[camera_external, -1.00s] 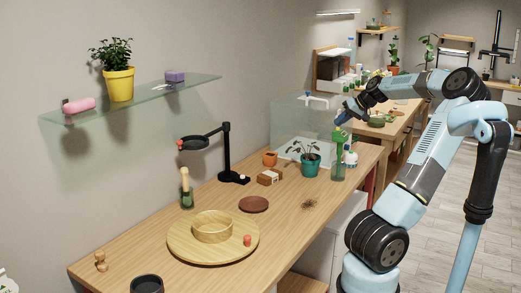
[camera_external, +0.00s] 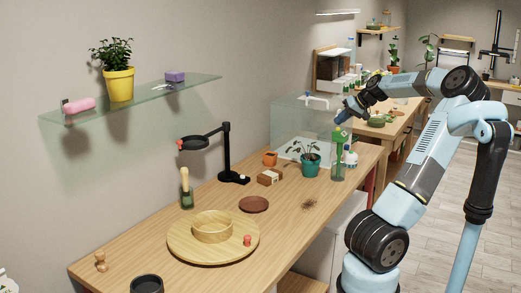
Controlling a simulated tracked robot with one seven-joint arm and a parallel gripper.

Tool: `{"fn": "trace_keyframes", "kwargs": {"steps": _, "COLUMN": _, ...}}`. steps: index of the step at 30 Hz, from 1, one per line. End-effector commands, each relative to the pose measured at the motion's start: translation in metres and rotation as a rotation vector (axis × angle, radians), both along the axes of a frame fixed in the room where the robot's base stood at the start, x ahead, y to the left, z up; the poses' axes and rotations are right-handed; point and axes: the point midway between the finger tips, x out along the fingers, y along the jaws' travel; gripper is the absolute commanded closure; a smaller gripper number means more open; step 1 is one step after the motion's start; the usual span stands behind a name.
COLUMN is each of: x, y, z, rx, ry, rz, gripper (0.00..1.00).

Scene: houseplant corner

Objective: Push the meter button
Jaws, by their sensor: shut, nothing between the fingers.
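My gripper (camera_external: 342,116) is at the end of my arm, above the far right part of the wooden table. It is small in this view and its fingers look closed and empty. Just below it, a clear bottle with a green top (camera_external: 340,135) stands on the table. I cannot tell the gap between them. I cannot make out for sure which thing is the meter, nor its button.
A teal pot with a plant (camera_external: 310,166) and a white bottle (camera_external: 350,157) stand near the clear bottle. A clear tank (camera_external: 297,120) is behind. A round board (camera_external: 182,251) with a wooden ring lies in front. The table's right front is mostly free.

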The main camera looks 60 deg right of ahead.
Motion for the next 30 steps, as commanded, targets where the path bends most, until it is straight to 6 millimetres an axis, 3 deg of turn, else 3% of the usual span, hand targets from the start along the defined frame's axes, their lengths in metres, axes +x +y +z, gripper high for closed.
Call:
{"fn": "trace_keyframes", "kwargs": {"steps": 13, "x": 0.000, "y": 0.000, "z": 0.007, "rx": 0.000, "ry": -0.001, "rz": -0.001, "gripper": 1.00}}
{"fn": "trace_keyframes", "kwargs": {"steps": 30, "x": 0.001, "y": -0.001, "z": 0.052, "rx": -0.002, "ry": 0.000, "rz": -0.002, "gripper": 1.00}}
